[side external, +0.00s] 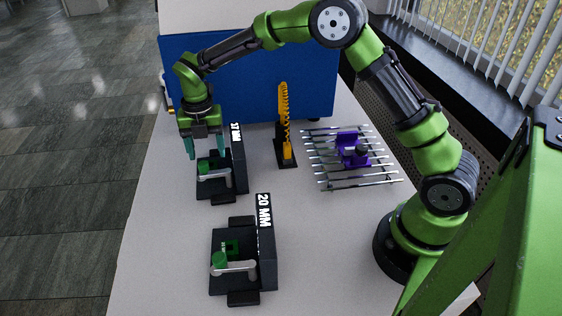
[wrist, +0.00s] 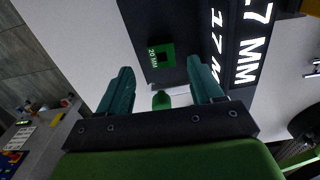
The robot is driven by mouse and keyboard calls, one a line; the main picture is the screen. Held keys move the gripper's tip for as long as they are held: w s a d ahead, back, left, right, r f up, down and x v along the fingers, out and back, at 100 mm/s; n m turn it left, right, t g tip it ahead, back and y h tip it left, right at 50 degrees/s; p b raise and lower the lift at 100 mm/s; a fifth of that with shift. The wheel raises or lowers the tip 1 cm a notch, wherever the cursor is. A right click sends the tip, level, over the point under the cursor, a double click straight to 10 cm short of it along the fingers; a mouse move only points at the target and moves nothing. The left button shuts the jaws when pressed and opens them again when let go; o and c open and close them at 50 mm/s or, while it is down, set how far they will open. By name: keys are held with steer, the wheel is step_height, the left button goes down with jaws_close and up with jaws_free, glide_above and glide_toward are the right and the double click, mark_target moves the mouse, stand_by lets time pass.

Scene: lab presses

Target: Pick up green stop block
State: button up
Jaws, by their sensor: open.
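A green square block (wrist: 168,49) with white "20 MM" lettering lies on the dark press marked 17 MM (wrist: 228,55), seen in the wrist view; it is probably the stop block. A green rounded knob (wrist: 161,101) shows nearer, between my fingers in that picture. In the side view, my gripper (side external: 206,153) points down over the press marked 17 MM (side external: 239,165), with its teal fingers apart and nothing held. It also shows open in the wrist view (wrist: 159,70), the square lying beyond and between the fingertips. Contact cannot be told. My gripper partly hides the press in the side view.
A second press marked 20 MM (side external: 265,255) stands nearer the camera, with a green square (side external: 232,246) and green knob (side external: 219,261). A yellow part on a stand (side external: 283,105) and a rack (side external: 325,157) with purple pieces (side external: 350,148) stand right. A blue panel (side external: 300,75) rises behind.

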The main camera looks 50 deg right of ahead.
mark_target(211, 165)
step_height(211, 165, down, 6)
steer(key=shift+d+r, duration=0.1)
steer(key=shift+d, duration=0.05)
steer(key=c, duration=1.1)
steer(key=shift+r, duration=5.1)
